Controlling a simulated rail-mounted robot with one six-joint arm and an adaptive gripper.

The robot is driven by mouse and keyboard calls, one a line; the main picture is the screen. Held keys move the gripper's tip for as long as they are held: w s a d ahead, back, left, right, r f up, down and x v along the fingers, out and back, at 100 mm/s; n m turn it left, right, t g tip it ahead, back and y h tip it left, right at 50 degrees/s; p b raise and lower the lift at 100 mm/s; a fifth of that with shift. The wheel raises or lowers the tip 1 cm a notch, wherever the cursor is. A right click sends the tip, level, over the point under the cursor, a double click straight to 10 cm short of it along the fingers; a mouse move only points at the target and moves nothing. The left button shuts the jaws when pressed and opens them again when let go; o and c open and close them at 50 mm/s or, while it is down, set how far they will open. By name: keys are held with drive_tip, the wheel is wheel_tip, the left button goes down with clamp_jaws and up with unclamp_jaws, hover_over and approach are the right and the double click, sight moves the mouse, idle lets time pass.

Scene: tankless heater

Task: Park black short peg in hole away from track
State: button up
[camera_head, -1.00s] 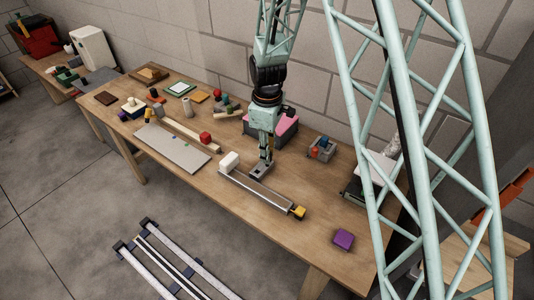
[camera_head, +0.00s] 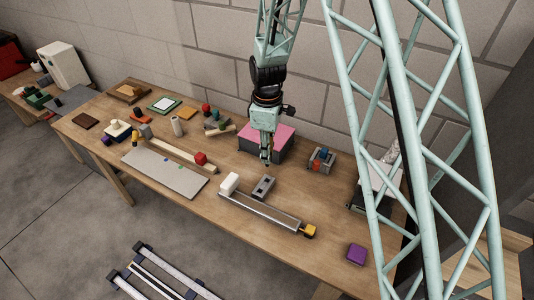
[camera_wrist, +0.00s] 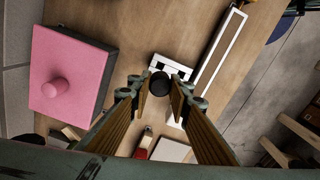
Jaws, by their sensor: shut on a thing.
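My gripper (camera_head: 266,160) is raised above the table, a little behind a small grey block (camera_head: 263,187). In the wrist view, the fingers (camera_wrist: 159,92) are closed around the black short peg (camera_wrist: 159,82), seen end-on as a dark disc. The peg is hard to make out in the head view. The grey block lies beside the track and shows two dark spots in the head view; in the wrist view (camera_wrist: 168,66) the peg partly covers it. The track (camera_head: 268,212) is a long grey channel with a white block (camera_head: 229,184) at its left end and a yellow piece (camera_head: 309,231) at its right end.
A pink-topped box (camera_head: 268,142) stands close behind my gripper. A small grey fixture (camera_head: 321,160) is to the right. A purple block (camera_head: 356,254) lies near the front right. Table between track and purple block is clear.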

sight(267, 166)
idle(0.5)
drive_tip(key=shift+f+b, duration=1.8)
drive_tip(key=shift+f, duration=0.65)
drive_tip(key=shift+f+b, duration=2.05)
drive_tip(key=shift+f, duration=0.95)
idle(2.0)
